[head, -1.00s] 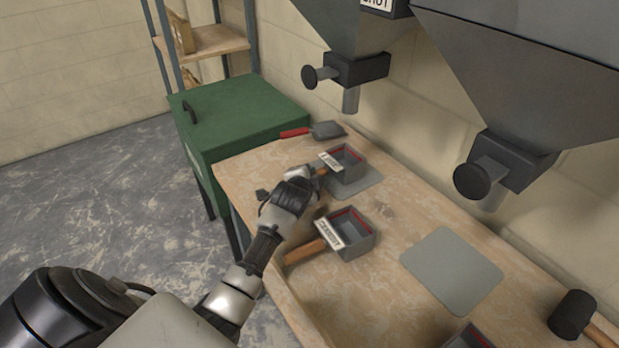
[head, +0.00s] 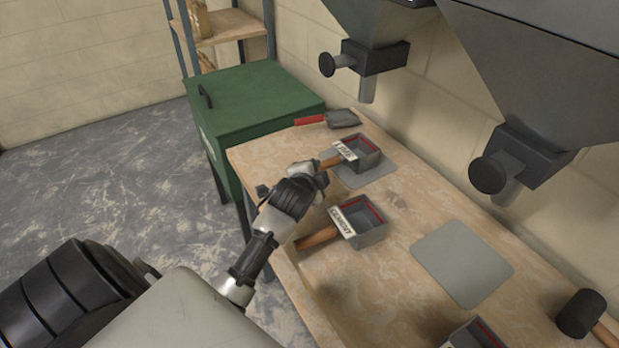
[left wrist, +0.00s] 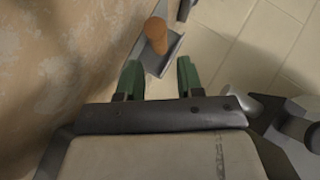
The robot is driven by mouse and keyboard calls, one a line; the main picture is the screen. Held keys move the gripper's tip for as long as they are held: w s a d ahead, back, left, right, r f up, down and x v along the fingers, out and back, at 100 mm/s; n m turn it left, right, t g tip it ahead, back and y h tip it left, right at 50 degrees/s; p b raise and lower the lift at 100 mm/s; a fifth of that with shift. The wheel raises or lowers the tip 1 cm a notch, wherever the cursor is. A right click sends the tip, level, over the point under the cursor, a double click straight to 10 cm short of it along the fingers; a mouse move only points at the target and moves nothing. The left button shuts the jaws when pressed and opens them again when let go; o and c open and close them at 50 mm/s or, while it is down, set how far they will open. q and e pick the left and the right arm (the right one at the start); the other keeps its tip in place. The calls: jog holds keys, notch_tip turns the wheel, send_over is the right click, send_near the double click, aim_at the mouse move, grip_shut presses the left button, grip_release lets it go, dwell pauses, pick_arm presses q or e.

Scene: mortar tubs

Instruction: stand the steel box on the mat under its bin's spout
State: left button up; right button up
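A grey steel box (head: 366,166) with a red inner rim, a white label and a wooden handle stands upright on the far mat (head: 385,178), toward its back left part, below the far bin's spout (head: 367,90). My left gripper (head: 319,172) is at the handle end of this box. In the left wrist view, its green-padded fingers (left wrist: 159,80) are apart, with the wooden handle (left wrist: 156,36) ahead of them and nothing between the tips. The label is too small to read surely. My right gripper is not in view.
A second labelled box (head: 373,234) stands on bare table beside my left arm. A third box (head: 473,337) is cut off at the bottom. The near mat (head: 462,263) is empty. A red-handled trowel (head: 342,118) lies at the back; a black mallet (head: 581,313) lies at right.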

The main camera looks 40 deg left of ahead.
pick_arm(q)
jog(key=v, duration=0.5)
jog(key=shift+w, duration=0.1)
dwell(0.7)
